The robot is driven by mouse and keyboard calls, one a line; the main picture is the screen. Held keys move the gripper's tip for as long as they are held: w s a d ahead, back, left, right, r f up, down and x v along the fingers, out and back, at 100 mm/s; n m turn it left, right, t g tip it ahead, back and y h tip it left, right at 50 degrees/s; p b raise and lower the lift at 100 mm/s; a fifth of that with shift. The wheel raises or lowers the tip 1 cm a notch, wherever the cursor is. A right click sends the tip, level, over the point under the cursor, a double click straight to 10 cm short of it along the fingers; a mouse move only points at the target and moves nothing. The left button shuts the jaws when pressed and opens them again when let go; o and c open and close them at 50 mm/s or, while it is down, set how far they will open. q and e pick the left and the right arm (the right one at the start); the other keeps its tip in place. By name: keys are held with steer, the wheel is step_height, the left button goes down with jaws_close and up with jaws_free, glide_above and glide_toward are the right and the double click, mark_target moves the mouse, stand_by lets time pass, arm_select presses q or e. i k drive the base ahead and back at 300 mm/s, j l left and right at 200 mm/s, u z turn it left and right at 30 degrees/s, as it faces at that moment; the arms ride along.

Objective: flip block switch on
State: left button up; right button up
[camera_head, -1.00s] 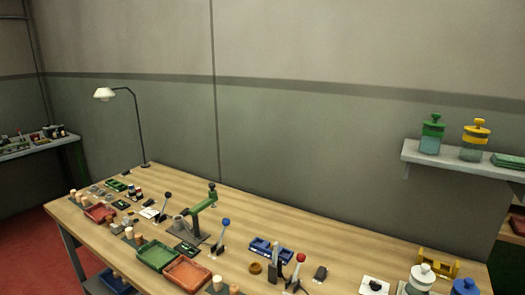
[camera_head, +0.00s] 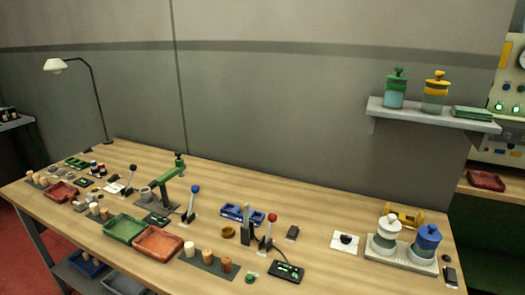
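I cannot tell for certain which item is the block switch. Candidates on the wooden workbench (camera_head: 320,270) are a small dark block (camera_head: 292,232) right of the red-knobbed lever, another dark block (camera_head: 450,277) near the right end, and a white plate with a black half-round part (camera_head: 345,241). Levers with a red knob (camera_head: 271,218), a blue knob (camera_head: 195,190) and a black knob (camera_head: 132,168) stand upright or tilted on the bench. Their on or off state is too small to tell. Neither of my grippers is in view.
White and blue jars (camera_head: 428,237) stand at the right. A wall shelf (camera_head: 420,113) holds more jars. Bare bench lies front right.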

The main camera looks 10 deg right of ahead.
mark_target(451, 272)
steer(key=z, duration=1.65)
